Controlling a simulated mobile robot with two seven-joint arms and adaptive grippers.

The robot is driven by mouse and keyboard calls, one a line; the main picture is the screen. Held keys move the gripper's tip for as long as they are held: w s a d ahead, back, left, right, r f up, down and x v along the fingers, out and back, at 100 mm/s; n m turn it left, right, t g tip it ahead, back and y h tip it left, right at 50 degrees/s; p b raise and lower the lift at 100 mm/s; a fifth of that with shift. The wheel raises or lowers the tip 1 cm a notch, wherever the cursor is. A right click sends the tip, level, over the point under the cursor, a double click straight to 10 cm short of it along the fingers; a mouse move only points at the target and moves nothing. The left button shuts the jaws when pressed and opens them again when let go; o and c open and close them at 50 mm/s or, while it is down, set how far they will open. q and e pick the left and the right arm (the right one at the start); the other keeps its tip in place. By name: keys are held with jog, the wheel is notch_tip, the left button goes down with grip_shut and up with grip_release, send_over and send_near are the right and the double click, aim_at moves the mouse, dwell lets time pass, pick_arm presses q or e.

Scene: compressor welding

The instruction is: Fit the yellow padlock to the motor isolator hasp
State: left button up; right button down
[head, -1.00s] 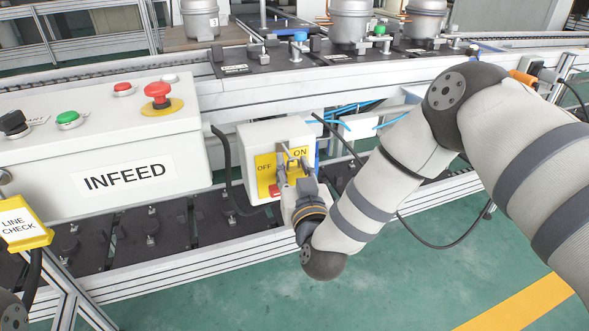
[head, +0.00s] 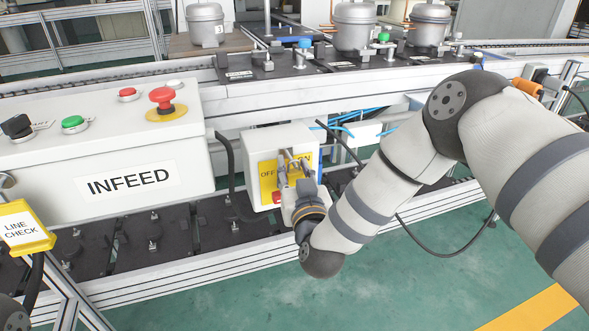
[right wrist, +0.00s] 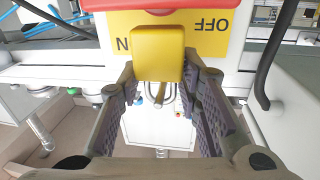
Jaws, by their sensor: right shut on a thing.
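The yellow padlock (right wrist: 157,53) is between the fingers of my right gripper (right wrist: 165,78), which are shut on it. In the head view my right gripper (head: 292,166) is in front of the motor isolator (head: 262,147), a pale box with a yellow OFF/ON plate (head: 268,186). The plate also shows behind the padlock in the right wrist view (right wrist: 213,43), with OFF upside down. The gripper covers most of ON in the head view. I cannot make out the hasp, or whether the padlock touches it. My left gripper is not in view.
The INFEED box (head: 130,180) with its red emergency button (head: 162,97) stands left of the isolator. A black cable (head: 231,175) runs between them. A LINE CHECK sign (head: 25,228) is at the left edge. Green floor (head: 430,270) is open at lower right.

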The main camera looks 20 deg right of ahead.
jog(key=shift+w+r, duration=0.1)
jog(key=shift+r, duration=0.1)
jog(key=c, duration=1.1)
grip_release()
jog(key=shift+f, duration=0.1)
jog(key=shift+s, duration=0.25)
jog(key=s, duration=0.3)
jog(key=s+a, duration=0.1)
jog(key=s, duration=0.7)
jog(key=shift+s+a, duration=0.2)
jog(key=shift+s, duration=0.05)
